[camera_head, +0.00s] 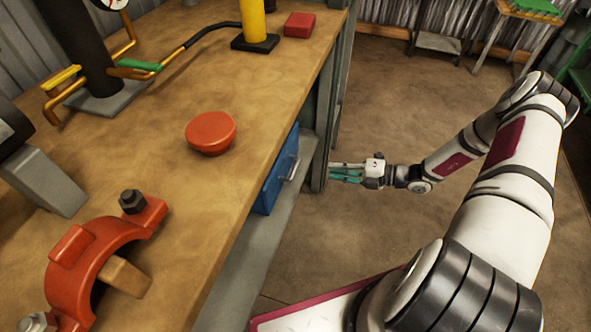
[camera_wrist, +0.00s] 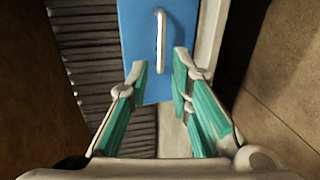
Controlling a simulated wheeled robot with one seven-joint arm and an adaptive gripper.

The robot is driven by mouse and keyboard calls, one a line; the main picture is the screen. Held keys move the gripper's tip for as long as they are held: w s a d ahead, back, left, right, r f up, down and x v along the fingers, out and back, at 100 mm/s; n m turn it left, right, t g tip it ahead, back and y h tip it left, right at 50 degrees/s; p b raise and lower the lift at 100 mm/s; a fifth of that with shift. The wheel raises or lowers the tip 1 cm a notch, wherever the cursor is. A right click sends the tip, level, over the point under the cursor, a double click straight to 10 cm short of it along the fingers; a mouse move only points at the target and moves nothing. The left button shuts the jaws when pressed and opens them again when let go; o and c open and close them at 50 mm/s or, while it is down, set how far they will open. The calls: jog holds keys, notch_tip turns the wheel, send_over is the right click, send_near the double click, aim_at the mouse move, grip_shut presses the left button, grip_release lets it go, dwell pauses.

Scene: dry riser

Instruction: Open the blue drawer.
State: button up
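The blue drawer (camera_head: 276,178) sits under the workbench top and its front faces the open floor on the right. It looks closed in the head view. Its metal handle (camera_head: 292,168) shows on the front. In the wrist view the blue drawer (camera_wrist: 138,75) is straight ahead and its handle (camera_wrist: 160,42) stands upright in the picture, beyond the fingertips. My gripper (camera_head: 333,172) is to the right of the handle, apart from it. In the wrist view my gripper (camera_wrist: 160,62) has its teal-padded fingers spread apart with nothing between them.
The wooden workbench (camera_head: 130,180) carries a red round knob (camera_head: 210,132), a red clamp (camera_head: 95,255), a red block (camera_head: 299,25) and pipework. A grey bench leg (camera_head: 328,110) stands close beside my gripper. A grey lower shelf (camera_head: 262,245) runs below the drawer. The floor (camera_head: 375,130) around my gripper is clear.

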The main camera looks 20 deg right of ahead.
aim_at(296, 165)
jog(key=b+x, duration=0.2)
jog(key=x, duration=1.2)
jog(key=shift+d+f+b, duration=0.1)
jog(key=shift+b, duration=0.2)
jog(key=shift+c, duration=0.4)
grip_shut()
